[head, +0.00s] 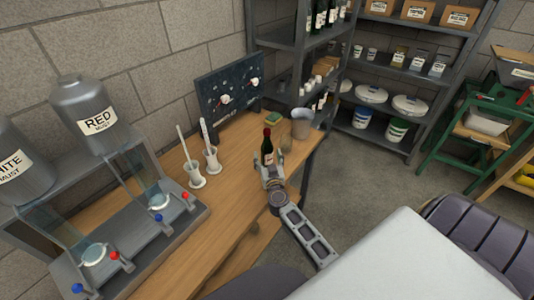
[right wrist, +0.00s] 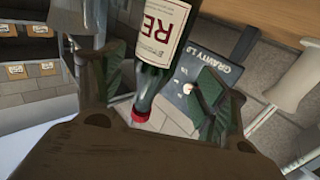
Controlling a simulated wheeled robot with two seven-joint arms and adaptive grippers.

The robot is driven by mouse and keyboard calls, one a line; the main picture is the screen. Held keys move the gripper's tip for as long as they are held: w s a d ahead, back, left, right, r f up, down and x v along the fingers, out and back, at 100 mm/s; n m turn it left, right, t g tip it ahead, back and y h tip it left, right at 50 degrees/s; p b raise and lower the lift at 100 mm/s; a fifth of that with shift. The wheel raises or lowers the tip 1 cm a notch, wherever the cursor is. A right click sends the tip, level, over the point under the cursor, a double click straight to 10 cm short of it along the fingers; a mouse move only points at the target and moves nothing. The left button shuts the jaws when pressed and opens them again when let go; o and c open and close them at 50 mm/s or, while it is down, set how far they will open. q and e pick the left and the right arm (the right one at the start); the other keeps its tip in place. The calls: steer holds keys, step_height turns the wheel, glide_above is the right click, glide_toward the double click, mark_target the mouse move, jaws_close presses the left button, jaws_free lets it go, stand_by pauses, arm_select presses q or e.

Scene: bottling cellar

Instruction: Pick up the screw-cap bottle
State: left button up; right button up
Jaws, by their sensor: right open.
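The screw-cap bottle (head: 267,147) is dark green with a red cap and a pale label. It stands upright on the wooden bench in the head view. In the right wrist view the bottle (right wrist: 160,42) shows with its red cap (right wrist: 140,112) toward the palm and its neck between the two fingers. My right gripper (head: 271,168) is at the bottle, on its near side. It is open, with its fingers (right wrist: 158,85) on either side of the bottle; I cannot tell whether either touches it. My left gripper is not in view.
The wooden bench (head: 232,200) holds two white stands (head: 211,160) left of the bottle, a grey bucket (head: 301,124) behind right and a green-topped sponge-like block (head: 273,118). A dark gauge board (head: 228,90) stands behind. The dispenser rack (head: 150,228) fills the left.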

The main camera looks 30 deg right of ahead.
mark_target(268, 153)
steer(key=shift+d+x, duration=0.15)
steer(key=shift+x, duration=0.65)
steer(key=shift+d+x, duration=0.15)
steer(key=shift+x, duration=0.65)
steer(key=shift+b+x, duration=0.4)
steer(key=shift+x, duration=0.5)
steer(key=shift+r, duration=0.2)
steer(key=c, duration=1.4)
